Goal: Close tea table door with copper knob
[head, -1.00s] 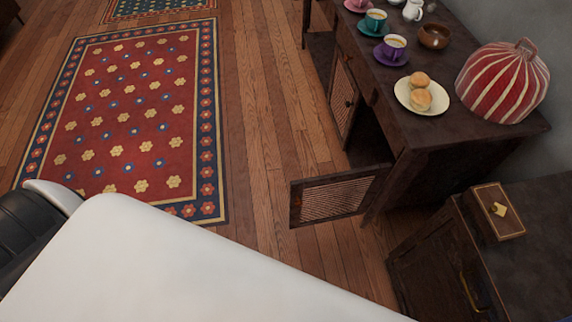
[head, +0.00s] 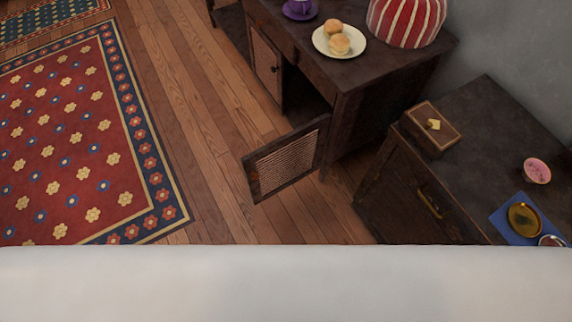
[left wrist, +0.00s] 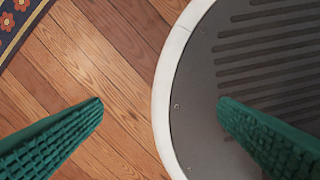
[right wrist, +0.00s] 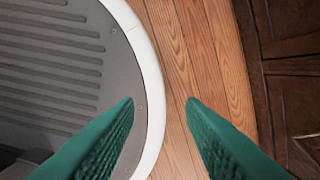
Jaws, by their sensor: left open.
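The dark wooden tea table (head: 385,75) stands at the upper middle of the head view. Its nearer door (head: 290,162), with a woven panel, stands swung wide open over the floor. Its knob is too small to make out surely. The farther door (head: 266,66) has a small dark knob, and a dark opening lies between the two doors. My left gripper (left wrist: 160,103) is open and empty in the left wrist view. My right gripper (right wrist: 160,100) is open and empty in the right wrist view, its fingers closer together. Neither gripper shows in the head view or touches the door.
A side cabinet (head: 480,120) at right carries a wooden box (head: 432,128), a pink bowl (head: 537,170) and a blue tray (head: 499,219). A plate (head: 320,41) of buns is on the tea table. Clear wooden floor (head: 205,150) lies between the rug (head: 70,150) and the open door.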

